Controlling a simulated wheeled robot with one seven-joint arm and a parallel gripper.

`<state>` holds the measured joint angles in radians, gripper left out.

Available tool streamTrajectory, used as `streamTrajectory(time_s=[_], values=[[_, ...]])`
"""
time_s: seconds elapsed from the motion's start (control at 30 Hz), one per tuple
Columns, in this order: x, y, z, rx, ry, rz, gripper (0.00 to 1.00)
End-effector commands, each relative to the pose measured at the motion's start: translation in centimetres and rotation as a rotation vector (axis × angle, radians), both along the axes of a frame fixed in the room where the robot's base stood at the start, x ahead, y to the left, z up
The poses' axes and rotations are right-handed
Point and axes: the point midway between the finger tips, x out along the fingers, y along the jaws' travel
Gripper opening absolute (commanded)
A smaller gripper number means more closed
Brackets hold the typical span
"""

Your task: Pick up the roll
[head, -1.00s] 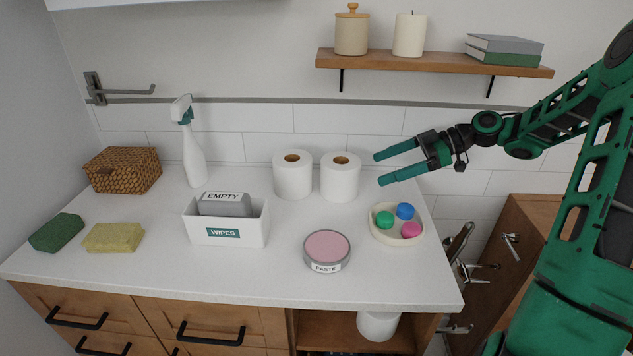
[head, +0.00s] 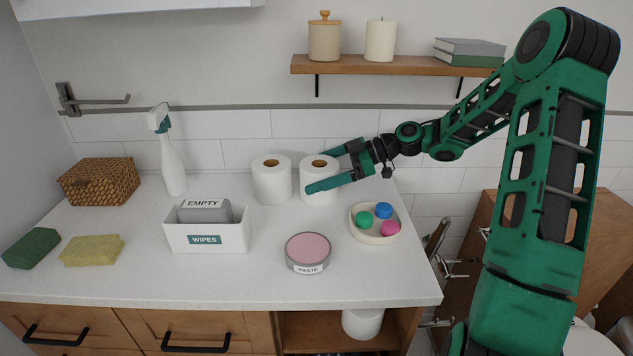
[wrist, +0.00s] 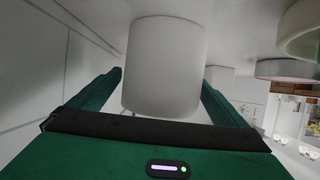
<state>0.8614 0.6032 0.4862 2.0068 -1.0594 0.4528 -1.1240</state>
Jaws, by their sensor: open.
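Two white paper rolls stand upright side by side on the counter, the left roll (head: 272,181) and the right roll (head: 318,168). My gripper (head: 318,169) is open at the right roll, with one green finger on its far side and one passing in front of it. In the wrist view the roll (wrist: 165,65) stands between the two fingers, filling most of the gap. I cannot tell whether either finger touches it. A third white roll (head: 362,322) sits in the open shelf below the counter.
A dish with colored balls (head: 373,237), a paste tin (head: 307,269), and a wipes box (head: 206,239) stand nearby on the counter. A spray bottle (head: 172,165) and basket (head: 99,182) are at left. A wooden shelf (head: 390,65) hangs above.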

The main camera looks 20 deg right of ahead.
Motion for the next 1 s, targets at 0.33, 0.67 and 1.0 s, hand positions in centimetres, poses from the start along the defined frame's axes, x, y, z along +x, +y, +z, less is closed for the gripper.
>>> streamTrajectory(time_s=[0.33, 0.67, 1.0], values=[[0.9, 3.0, -1.3, 0.0, 0.0, 0.0, 0.97], [0.9, 2.9, -1.2, 0.0, -0.001, 0.0, 0.5], [0.9, 2.9, -1.0, -0.001, -0.002, 0.001, 0.5]])
